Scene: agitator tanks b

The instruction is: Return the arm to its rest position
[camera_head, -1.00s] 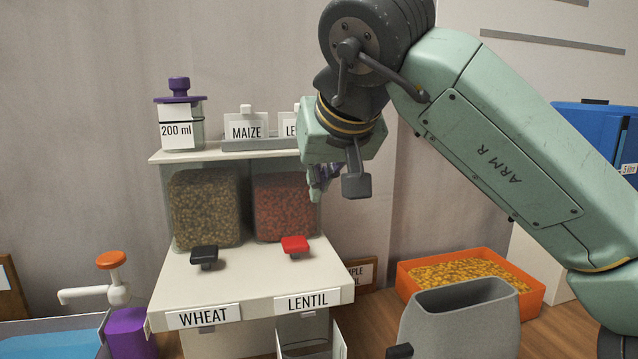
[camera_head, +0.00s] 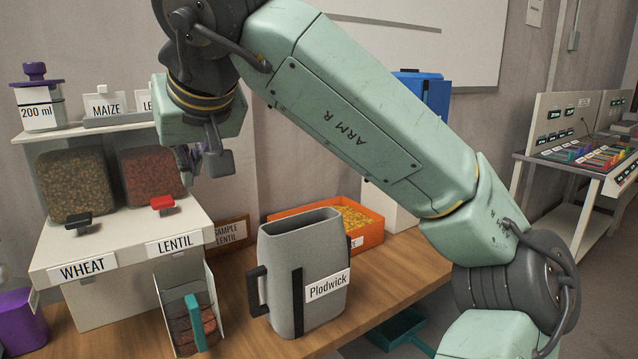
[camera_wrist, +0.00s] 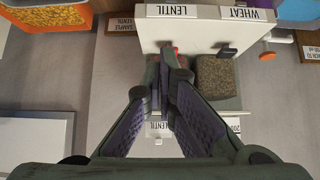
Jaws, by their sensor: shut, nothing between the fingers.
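My arm reaches across the head view from the lower right to the upper left, raised in front of the dispenser. My gripper (camera_head: 190,160) is mostly hidden behind my wrist there, beside the lentil hopper (camera_head: 150,175). In the wrist view my gripper (camera_wrist: 164,70) has its purple-padded fingers together and empty. Past the fingertips lies the white dispenser top (camera_wrist: 205,35) with its LENTIL and WHEAT labels, upside down. The fingers look close to the red knob (camera_wrist: 175,50), but I cannot tell whether they touch it.
A grey Plodwick jug (camera_head: 305,280) stands on the wooden counter (camera_head: 385,285), with an orange bin (camera_head: 370,232) of yellow grain behind it. A green-handled container (camera_head: 195,320) sits below the LENTIL label. A side table (camera_head: 575,170) stands far right.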

